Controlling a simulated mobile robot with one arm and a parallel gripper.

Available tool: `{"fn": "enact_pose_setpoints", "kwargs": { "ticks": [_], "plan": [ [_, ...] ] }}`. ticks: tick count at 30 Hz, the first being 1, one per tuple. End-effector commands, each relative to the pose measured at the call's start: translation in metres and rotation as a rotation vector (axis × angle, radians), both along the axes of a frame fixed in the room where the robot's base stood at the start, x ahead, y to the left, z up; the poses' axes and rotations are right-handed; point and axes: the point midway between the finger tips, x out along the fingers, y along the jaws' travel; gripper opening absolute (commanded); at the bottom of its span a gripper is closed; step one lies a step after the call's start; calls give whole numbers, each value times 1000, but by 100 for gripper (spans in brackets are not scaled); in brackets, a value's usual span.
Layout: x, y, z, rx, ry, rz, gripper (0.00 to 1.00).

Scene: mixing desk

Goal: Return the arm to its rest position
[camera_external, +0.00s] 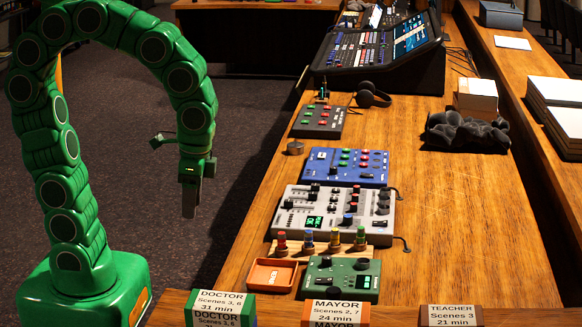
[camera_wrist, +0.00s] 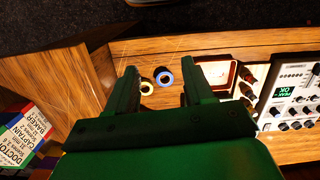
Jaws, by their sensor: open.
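My green segmented arm (camera_external: 66,140) arches up from its base and over, with the end hanging down. My gripper (camera_external: 189,212) points down, left of the desk's edge in the external view, apart from everything there. In the wrist view my gripper (camera_wrist: 160,70) has its two dark fingers spread with nothing held between them.
The wooden desk (camera_external: 450,230) holds a grey mixer (camera_external: 335,222), a blue mixer (camera_external: 345,167), a green device (camera_external: 340,278), an orange tray (camera_external: 272,275) and a rack of several coloured pegs (camera_external: 308,240). Labelled boxes (camera_external: 222,304) stand in front. Carpet (camera_external: 130,140) beside the arm is clear.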

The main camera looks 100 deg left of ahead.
Motion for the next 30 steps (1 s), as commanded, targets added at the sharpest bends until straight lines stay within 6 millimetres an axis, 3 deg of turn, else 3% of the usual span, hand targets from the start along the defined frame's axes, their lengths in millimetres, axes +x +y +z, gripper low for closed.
{"fn": "enact_pose_setpoints", "kwargs": {
  "ticks": [6,15,30],
  "plan": [
    [-53,-16,3,-8,18,-40,52],
    [-104,-28,0,-15,38,-79,52],
    [-113,-30,-1,-17,41,-85,52]
  ]
}}
